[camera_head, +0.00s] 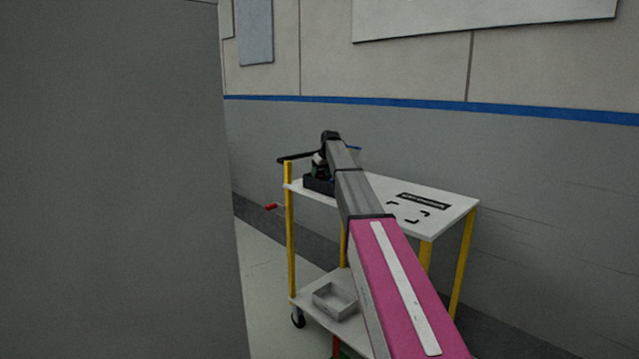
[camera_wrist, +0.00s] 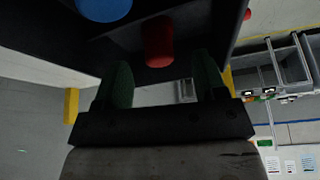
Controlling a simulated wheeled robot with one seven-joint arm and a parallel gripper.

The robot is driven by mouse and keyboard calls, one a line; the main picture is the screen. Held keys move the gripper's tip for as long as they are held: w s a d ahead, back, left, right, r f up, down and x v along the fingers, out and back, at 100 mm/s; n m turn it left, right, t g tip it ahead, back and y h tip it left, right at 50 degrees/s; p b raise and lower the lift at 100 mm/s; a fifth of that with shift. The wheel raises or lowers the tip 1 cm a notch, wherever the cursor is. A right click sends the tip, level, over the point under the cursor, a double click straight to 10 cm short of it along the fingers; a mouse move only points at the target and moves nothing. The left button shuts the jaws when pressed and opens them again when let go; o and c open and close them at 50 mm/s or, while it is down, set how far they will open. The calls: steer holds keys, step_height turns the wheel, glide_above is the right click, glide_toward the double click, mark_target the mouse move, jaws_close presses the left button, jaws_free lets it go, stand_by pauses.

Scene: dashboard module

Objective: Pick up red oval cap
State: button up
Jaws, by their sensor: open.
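The red oval cap (camera_wrist: 158,42) shows in the wrist view, set in a dark tray (camera_wrist: 205,25). My gripper (camera_wrist: 162,78) is open, with its two green fingers apart and the cap just beyond them, near the middle of the gap. I cannot tell whether either finger touches the cap. In the head view my arm reaches over the cart to the dark tray (camera_head: 318,187). The cap and the fingers cannot be made out there.
A blue cap (camera_wrist: 103,8) sits beside the red one. The white cart top (camera_head: 440,205) has yellow posts (camera_head: 290,230) and a black label (camera_head: 422,200). An open grey box (camera_head: 335,302) stands on the lower shelf. A large grey panel (camera_head: 110,180) fills the left.

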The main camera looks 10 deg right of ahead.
mark_target(320, 176)
steer(key=x, duration=0.4)
steer(key=c, duration=1)
steer(key=shift+o, duration=0.2)
steer(key=shift+r, duration=0.1)
